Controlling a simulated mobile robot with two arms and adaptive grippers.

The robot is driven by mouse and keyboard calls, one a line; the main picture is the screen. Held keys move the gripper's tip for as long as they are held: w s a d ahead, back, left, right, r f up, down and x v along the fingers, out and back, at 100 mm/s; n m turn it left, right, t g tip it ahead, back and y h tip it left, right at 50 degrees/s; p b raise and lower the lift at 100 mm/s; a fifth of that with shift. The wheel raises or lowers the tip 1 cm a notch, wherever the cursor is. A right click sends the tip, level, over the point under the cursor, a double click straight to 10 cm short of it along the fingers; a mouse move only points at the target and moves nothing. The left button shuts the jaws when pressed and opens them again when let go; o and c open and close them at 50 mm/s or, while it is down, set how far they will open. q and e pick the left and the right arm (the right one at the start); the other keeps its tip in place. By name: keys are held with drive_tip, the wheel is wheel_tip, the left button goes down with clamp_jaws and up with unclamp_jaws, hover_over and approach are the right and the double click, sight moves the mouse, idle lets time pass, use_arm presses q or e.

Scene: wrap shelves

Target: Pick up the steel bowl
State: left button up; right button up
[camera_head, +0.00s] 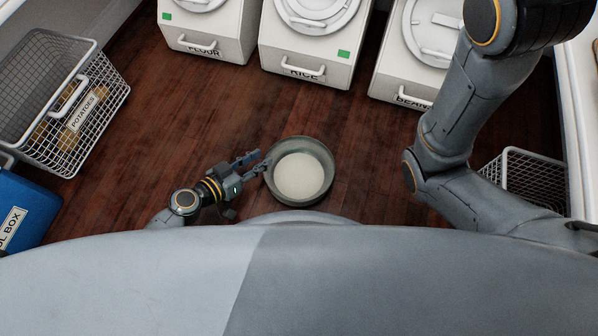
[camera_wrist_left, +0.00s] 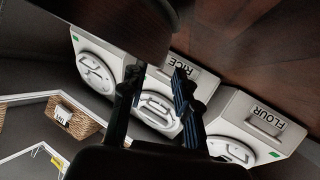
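The steel bowl (camera_head: 327,190) is dark and round with a pale round area inside. It is low in the middle of the head view, just in front of my body. My left gripper (camera_head: 262,160) is at the bowl's left side with its fingers apart and pointing toward it. One fingertip is at or very near the rim; I cannot tell whether it touches. In the left wrist view, the two fingers (camera_wrist_left: 156,85) are spread, with a dark curved surface, likely the bowl (camera_wrist_left: 125,18), at the top. My right arm shows at the right, but its gripper is out of view.
White bins labelled FLOUR (camera_head: 207,35), RICE (camera_head: 305,60) and BEANS (camera_head: 400,85) stand along the back. A wire basket marked POTATOES (camera_head: 105,130) and a blue tool box (camera_head: 30,190) are at left. Another wire basket (camera_head: 530,170) is at right. Wooden floor between is clear.

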sight(274, 150)
use_arm(q)
drive_tip(key=shift+b+x, duration=0.3)
drive_tip(key=shift+x, duration=2.8)
clamp_jaws()
